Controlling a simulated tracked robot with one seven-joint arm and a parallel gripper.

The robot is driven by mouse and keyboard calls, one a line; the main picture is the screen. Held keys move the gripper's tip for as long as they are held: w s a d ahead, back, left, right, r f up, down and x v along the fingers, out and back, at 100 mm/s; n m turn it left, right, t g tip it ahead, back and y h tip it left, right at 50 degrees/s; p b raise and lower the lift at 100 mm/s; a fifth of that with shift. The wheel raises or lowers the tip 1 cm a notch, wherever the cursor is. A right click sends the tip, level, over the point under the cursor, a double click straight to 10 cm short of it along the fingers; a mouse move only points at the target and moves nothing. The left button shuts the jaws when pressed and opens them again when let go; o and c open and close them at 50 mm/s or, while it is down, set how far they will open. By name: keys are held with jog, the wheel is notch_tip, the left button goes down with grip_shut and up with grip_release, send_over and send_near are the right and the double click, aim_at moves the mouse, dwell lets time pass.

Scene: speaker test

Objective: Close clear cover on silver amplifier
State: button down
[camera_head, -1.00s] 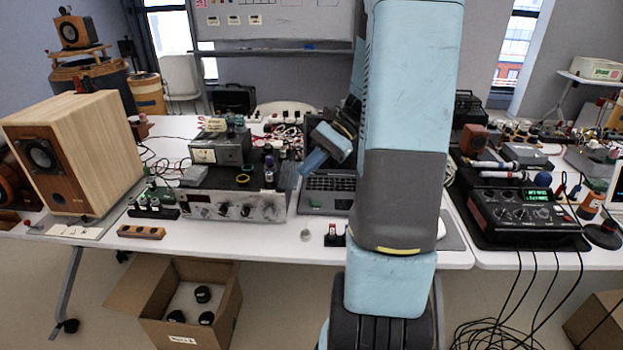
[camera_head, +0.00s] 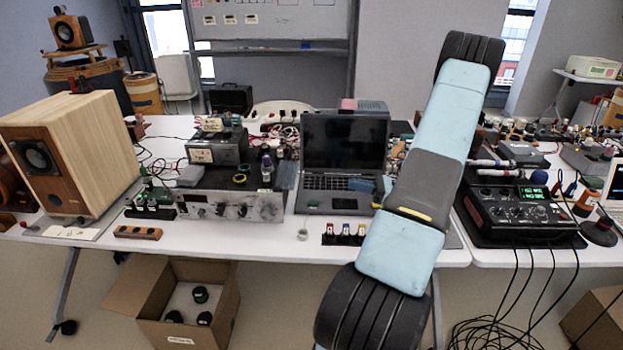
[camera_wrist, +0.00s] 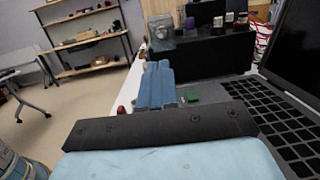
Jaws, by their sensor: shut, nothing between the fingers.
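The silver amplifier (camera_head: 230,206) stands left of the open laptop on the white table, its knobbed front facing my body. What looks like its dark side (camera_wrist: 205,57) shows in the wrist view. A greyish, see-through piece (camera_wrist: 160,28) is at its near-left corner there; I cannot tell whether it is the clear cover, and I cannot make out a cover in the head view. My gripper (camera_wrist: 157,85) has its blue fingers together and empty, pointing toward the amplifier but apart from it. In the head view, the gripper (camera_head: 362,185) shows small over the laptop's keyboard side.
The laptop (camera_head: 343,150) stands open close to my gripper. A dark meter box (camera_head: 215,148) and small parts sit on or behind the amplifier. A wooden speaker (camera_head: 75,155) stands at left, a black mixer (camera_head: 520,210) at right.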

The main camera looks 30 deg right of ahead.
send_near(291, 176)
jog(key=w, duration=0.4)
jog(key=shift+w+a, duration=0.15)
jog(key=shift+a, duration=0.25)
